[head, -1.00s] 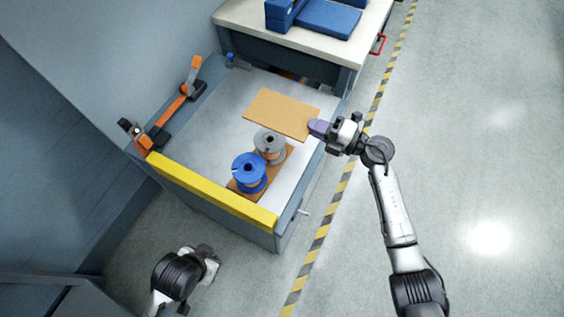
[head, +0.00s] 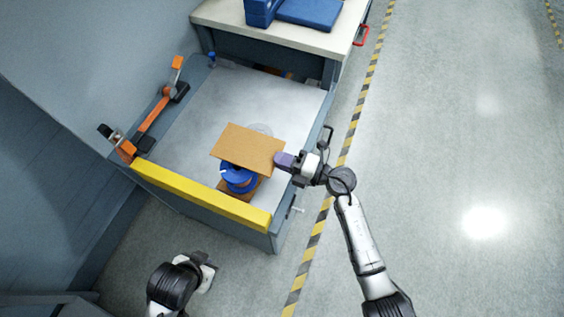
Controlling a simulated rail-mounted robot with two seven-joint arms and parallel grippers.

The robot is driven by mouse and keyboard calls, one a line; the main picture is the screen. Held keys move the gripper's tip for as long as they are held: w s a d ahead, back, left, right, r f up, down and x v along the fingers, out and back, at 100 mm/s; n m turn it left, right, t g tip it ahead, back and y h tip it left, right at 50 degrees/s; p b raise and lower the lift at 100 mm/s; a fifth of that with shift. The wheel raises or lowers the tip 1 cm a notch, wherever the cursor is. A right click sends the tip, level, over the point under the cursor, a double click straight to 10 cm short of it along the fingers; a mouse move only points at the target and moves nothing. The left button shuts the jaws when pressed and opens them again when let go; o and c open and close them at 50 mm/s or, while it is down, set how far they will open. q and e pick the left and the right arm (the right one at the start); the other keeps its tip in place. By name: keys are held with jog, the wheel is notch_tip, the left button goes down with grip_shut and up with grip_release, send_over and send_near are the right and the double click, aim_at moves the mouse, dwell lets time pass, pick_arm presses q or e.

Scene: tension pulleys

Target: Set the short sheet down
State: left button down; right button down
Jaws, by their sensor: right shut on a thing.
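The short sheet (head: 248,149), a flat brown board, is held at its right edge by my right gripper (head: 281,161), which is shut on it. The sheet lies over the spools in the head view; whether it touches them I cannot tell. The blue spool (head: 240,183) shows below its near edge. Only a sliver of the grey spool's rim (head: 261,130) shows past the far edge. Another brown sheet (head: 234,194) lies under the spools. My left gripper (head: 207,270) is low at the left, off the cart, and its fingers are not clear.
The spools stand on a grey-topped cart (head: 200,115) with a yellow near edge bar (head: 200,195). An orange-and-black strap device (head: 152,115) lies along its left side. A bench with blue boxes (head: 310,12) stands behind. The cart top's far part is clear.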

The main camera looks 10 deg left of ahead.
pick_arm(q)
jog(key=shift+f, duration=0.25)
pick_arm(e)
jog(key=shift+s+f, duration=0.1)
jog(key=shift+f, duration=0.4)
jog(key=shift+f, duration=0.1)
pick_arm(q)
jog(key=shift+d+f+b, duration=0.2)
jog(key=shift+f+b, duration=0.1)
pick_arm(e)
jog(key=shift+f, duration=0.5)
jog(key=c, duration=1.3)
grip_release()
pick_arm(q)
jog(key=shift+a, duration=0.2)
